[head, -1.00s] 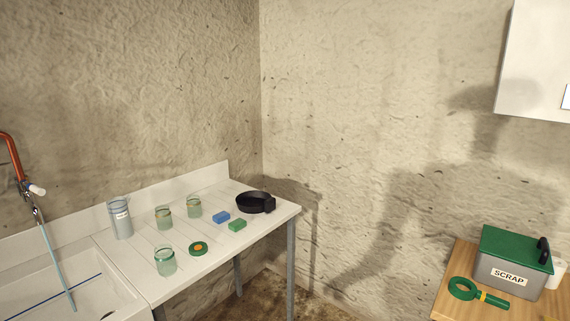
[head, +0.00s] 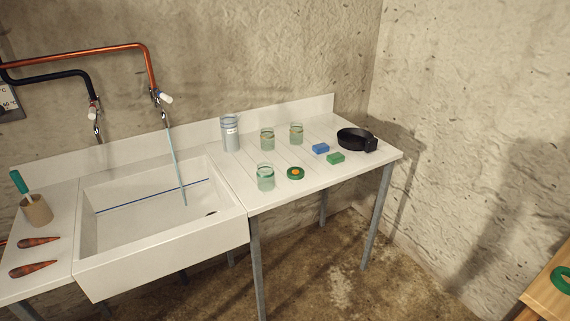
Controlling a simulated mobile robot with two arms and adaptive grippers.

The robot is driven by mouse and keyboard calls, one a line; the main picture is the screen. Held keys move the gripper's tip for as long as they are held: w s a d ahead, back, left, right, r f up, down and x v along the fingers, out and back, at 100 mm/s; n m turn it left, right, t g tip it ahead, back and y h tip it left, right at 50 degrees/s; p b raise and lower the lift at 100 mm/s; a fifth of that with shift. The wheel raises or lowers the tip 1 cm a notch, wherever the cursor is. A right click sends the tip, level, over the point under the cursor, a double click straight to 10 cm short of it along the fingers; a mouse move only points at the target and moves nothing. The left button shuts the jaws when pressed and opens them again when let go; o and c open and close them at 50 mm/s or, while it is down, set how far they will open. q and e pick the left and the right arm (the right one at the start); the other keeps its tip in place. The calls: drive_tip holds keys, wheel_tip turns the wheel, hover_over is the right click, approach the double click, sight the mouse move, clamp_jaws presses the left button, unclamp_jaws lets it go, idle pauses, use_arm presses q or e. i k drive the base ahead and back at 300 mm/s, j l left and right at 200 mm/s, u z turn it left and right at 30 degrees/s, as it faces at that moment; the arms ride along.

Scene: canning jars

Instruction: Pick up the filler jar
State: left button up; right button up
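On the white drainboard right of the sink stands a tall grey-blue jar (head: 230,139) with a small white label too small to read. Three shorter greenish glass jars stand near it: one at the front (head: 265,178), one in the middle (head: 267,140) and one at the back (head: 296,134). All stand upright and apart from each other. I cannot tell from the labels which is the filler jar. A green ring-shaped lid with an orange centre (head: 295,173) lies right of the front jar. Neither of my grippers is in view.
The white sink (head: 165,262) is left of the jars, with a pale blue stream (head: 176,165) falling from the copper-pipe tap (head: 160,97). A brown cup (head: 36,210) stands far left.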

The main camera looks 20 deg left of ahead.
sight(265, 173)
drive_tip(key=i+u, duration=0.2)
drive_tip(key=u, duration=0.25)
drive_tip(key=i+l+u, duration=0.15)
drive_tip(key=u, duration=0.25)
